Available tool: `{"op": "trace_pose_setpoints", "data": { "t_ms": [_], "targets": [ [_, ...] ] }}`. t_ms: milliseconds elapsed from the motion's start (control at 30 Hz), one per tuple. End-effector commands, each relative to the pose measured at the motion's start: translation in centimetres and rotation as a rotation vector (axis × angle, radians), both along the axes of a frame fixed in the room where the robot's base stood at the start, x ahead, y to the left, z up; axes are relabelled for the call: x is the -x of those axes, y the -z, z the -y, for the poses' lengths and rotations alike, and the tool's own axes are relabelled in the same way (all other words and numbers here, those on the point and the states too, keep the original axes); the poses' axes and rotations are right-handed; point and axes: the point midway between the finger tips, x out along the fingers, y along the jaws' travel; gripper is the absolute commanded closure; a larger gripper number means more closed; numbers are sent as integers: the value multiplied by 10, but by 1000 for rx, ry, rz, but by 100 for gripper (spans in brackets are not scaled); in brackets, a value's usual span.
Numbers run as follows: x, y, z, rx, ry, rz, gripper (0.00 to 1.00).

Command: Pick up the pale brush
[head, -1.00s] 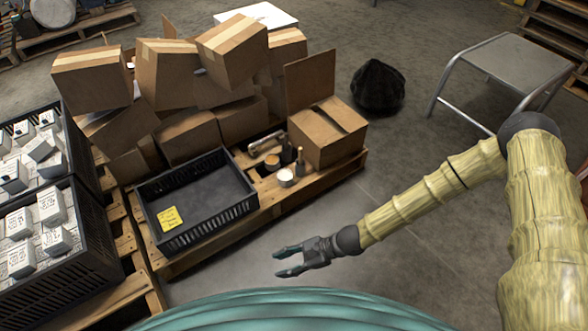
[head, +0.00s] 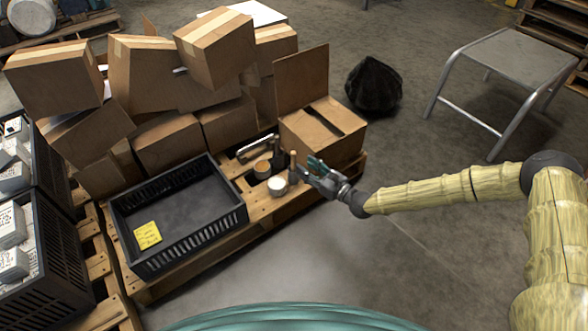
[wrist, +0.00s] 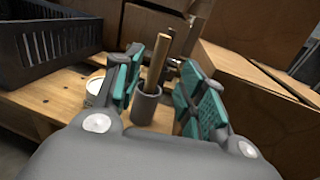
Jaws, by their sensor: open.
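A slim brush with a pale wooden handle (head: 293,159) stands upright near the pallet's front right; its lower end is in a dark grey holder (head: 293,177). In the wrist view the pale handle (wrist: 158,62) rises from the grey cup-like holder (wrist: 146,106), between my fingers. A second dark upright piece (head: 277,153) stands just behind it, partly hidden in the wrist view. My gripper (head: 309,170) is open, with teal finger pads, right beside the brush. In the wrist view my gripper (wrist: 162,75) has a finger on each side of the handle, with gaps showing.
A white-topped can (head: 277,186) and an orange-topped can (head: 262,168) stand left of the brush. An open cardboard box (head: 322,135) is close behind my gripper. A black crate (head: 205,235) with a yellow note lies left. Stacked boxes (head: 168,143) lean behind.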

Motion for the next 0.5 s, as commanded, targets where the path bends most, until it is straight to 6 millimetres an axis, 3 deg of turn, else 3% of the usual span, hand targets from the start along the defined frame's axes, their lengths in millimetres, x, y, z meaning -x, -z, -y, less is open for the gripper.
{"op": "trace_pose_setpoints", "data": {
  "t_ms": [500],
  "targets": [
    [-23, 1, -26, 1, 1, 1, 59]
  ]
}}
